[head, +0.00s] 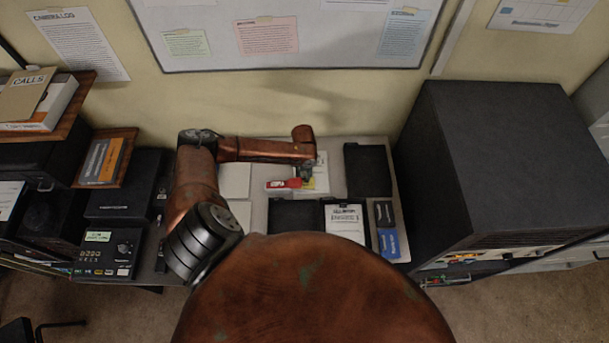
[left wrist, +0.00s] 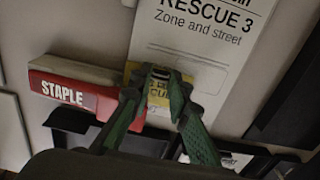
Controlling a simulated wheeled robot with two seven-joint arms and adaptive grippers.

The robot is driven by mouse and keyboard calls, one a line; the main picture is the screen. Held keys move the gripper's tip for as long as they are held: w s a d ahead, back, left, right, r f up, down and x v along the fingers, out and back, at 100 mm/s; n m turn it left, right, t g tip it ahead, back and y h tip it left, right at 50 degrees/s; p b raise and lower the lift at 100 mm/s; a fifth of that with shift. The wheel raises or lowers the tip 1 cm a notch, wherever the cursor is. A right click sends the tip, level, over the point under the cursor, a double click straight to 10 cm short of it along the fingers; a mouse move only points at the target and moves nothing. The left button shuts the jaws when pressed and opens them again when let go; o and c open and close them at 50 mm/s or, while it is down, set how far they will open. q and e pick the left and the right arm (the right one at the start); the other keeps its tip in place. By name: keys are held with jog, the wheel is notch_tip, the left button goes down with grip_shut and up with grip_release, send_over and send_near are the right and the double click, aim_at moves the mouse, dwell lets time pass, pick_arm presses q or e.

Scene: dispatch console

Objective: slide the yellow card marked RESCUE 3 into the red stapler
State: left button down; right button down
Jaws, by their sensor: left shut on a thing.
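The red stapler (head: 280,184) lies on the desk in the middle of the head view; its STAPLE label shows in the left wrist view (left wrist: 68,92). The yellow card (head: 311,185) is at the stapler's right end. In the left wrist view the card (left wrist: 136,76) is partly covered by my fingertips, and some of its lettering shows. My left gripper (head: 307,176) is shut on the card; its green fingers meet over it in the left wrist view (left wrist: 162,75). I cannot tell whether the card's left edge is inside the stapler's mouth or only beside it.
A white sheet reading RESCUE 3, Zone and street (left wrist: 200,35) lies behind the card. Dark trays (head: 368,171) and (head: 295,215) lie right of and in front of the stapler. A large black cabinet (head: 490,160) stands at right; a radio unit (head: 108,255) is at left.

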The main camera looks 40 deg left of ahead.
pick_arm(q)
jog(key=shift+a, duration=0.1)
jog(key=c, duration=1.7)
grip_release()
jog(key=shift+c, duration=0.2)
jog(key=o, duration=0.6)
jog(key=shift+c, duration=0.2)
jog(key=shift+r+p, duration=1.25)
jog(key=shift+r, duration=0.05)
jog(key=shift+r+p, duration=0.3)
jog(key=shift+r, duration=1.9)
